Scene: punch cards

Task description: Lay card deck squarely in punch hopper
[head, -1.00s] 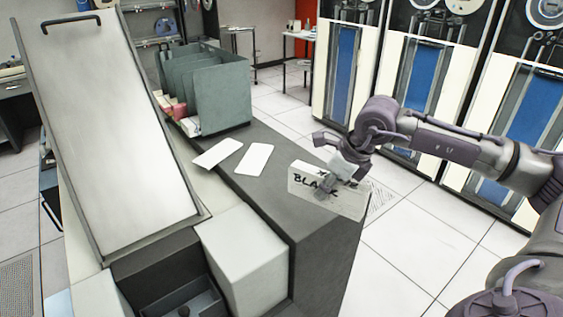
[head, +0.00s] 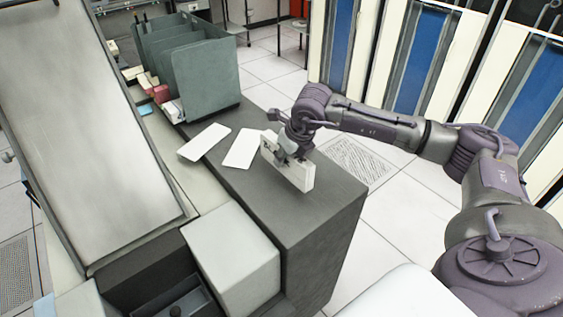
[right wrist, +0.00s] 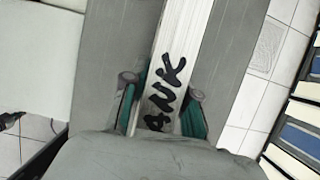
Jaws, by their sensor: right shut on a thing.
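The card deck (head: 289,170) is a white block, turned on edge and held at or just above the dark machine top; I cannot tell whether it touches. In the right wrist view the deck (right wrist: 180,60) carries black handwritten letters. My right gripper (head: 291,152) is shut on the deck from above, with one green-padded finger on each side in the right wrist view. A dark recess (head: 165,302) with a knob inside, at the bottom left, looks like the punch hopper; its lower part is cut off. My left gripper is out of view.
A grey-green divided rack (head: 210,75) stands behind. A pale box (head: 232,250) sits beside the recess. A large sloped tray (head: 80,130) fills the left.

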